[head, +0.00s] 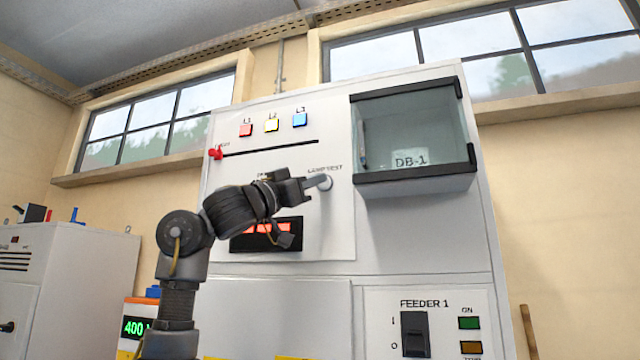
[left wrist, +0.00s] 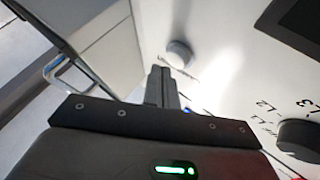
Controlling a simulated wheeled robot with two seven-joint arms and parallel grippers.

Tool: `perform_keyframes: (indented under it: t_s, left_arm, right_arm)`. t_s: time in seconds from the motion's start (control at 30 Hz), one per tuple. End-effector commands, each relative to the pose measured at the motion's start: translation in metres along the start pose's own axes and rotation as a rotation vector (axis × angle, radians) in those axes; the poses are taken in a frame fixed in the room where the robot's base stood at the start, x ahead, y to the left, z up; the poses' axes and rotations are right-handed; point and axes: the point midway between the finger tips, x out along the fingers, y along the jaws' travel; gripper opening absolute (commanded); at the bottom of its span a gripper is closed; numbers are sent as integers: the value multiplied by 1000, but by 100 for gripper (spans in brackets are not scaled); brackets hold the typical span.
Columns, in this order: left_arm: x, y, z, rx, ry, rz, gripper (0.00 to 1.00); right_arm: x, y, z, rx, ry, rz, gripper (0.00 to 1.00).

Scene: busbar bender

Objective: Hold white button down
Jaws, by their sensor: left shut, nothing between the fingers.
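The white round button (head: 325,183) is on the grey cabinet panel, under the label LAMP TEST. It also shows in the left wrist view (left wrist: 179,54), just beyond the fingertips. My left gripper (head: 314,182) is shut and empty, its fingertips pointing at the button and overlapping its left side in the head view. The closed fingers also show in the left wrist view (left wrist: 160,78). I cannot tell whether they touch the button or how deep it is pressed. Red, pale yellow and blue lamps (head: 272,125) marked L1, L2 and L3 sit above. My right gripper is not in view.
A clear-fronted box marked DB-1 (head: 412,135) juts out to the right of the button. A red display (head: 265,235) is partly hidden behind my left wrist.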

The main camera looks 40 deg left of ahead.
Motion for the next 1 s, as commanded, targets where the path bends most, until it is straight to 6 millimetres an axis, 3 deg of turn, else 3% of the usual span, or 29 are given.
perform_keyframes:
  t_s: [0.6,1.0]
  left_arm:
    - [-34,24,-23,0,2,1,0]
    - [-35,25,-26,0,0,0,0]
  right_arm:
    - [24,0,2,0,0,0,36]
    - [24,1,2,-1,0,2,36]
